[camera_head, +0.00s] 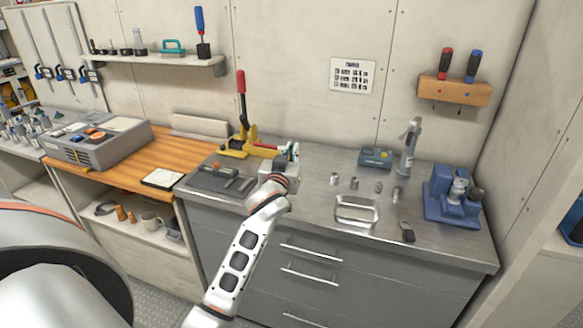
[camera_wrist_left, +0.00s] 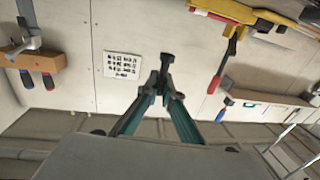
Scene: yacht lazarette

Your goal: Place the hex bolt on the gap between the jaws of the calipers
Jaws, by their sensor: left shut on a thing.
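My left gripper (camera_head: 293,153) is over the steel worktop near the yellow press with the red lever. In the left wrist view the gripper (camera_wrist_left: 165,82) is shut on a small dark bolt with a wide head, the hex bolt (camera_wrist_left: 167,61). The bolt sticks out past the fingertips and is clear of any surface there. In the head view the bolt is too small to make out. I cannot pick out the calipers for certain; small dark and grey items lie on the dark mat (camera_head: 207,183) left of the gripper. My right gripper is not in view.
The yellow press with a red lever (camera_head: 241,95) stands just behind and left of the gripper. Several small metal parts, a steel tray (camera_head: 357,222) and a blue machine (camera_head: 452,205) stand to the right. A white pad (camera_head: 161,178) lies on the wooden top at left.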

